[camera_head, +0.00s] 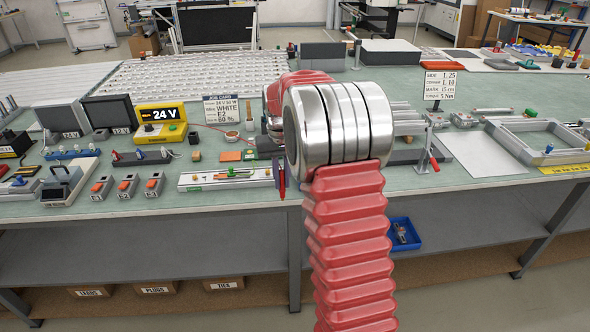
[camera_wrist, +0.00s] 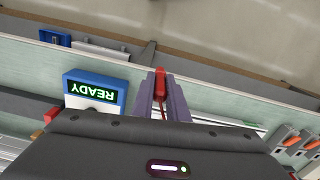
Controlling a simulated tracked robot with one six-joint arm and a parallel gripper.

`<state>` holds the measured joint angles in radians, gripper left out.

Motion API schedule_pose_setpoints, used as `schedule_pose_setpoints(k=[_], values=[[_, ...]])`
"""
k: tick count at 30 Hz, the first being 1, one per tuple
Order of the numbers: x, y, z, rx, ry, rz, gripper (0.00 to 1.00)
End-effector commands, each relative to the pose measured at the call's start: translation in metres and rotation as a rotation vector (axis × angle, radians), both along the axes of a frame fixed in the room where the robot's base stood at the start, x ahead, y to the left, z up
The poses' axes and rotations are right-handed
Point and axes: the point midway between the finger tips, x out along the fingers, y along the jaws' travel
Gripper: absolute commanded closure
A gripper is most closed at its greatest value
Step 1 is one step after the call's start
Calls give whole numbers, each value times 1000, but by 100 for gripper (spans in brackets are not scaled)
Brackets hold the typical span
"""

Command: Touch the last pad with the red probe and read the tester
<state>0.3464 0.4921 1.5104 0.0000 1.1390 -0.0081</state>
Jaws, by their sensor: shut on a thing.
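My gripper (camera_wrist: 161,98) is shut on the red probe (camera_wrist: 160,82), which lies between its two grey-purple fingers in the wrist view. A red lead runs back from it. The tester (camera_wrist: 95,91), a blue-and-white box, is beside the gripper and its screen reads READY, upside down in this view. In the head view my gripper (camera_head: 280,176) is at the bench's front edge, mostly behind my arm. A white board (camera_head: 228,178) with a narrow strip lies to its left. I cannot make out the pads, or whether the probe tip touches one.
A job card (camera_head: 221,108) stands behind the board. A yellow 24 V supply (camera_head: 161,122) and several orange-button boxes (camera_head: 128,186) are to the left. A white sheet (camera_head: 483,153) lies at the right. My arm hides the bench's middle.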

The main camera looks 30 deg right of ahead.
Motion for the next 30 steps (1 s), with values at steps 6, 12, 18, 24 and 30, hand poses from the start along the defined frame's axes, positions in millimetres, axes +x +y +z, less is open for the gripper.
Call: schedule_pose_setpoints(k=[6,12,18,24,30], values=[[1,53,-19,0,1,82,100],[-6,128,-39,0,1,203,100],[-16,187,-50,0,-1,305,100],[-21,206,-53,0,0,339,100],[-21,206,-53,0,0,339,100]])
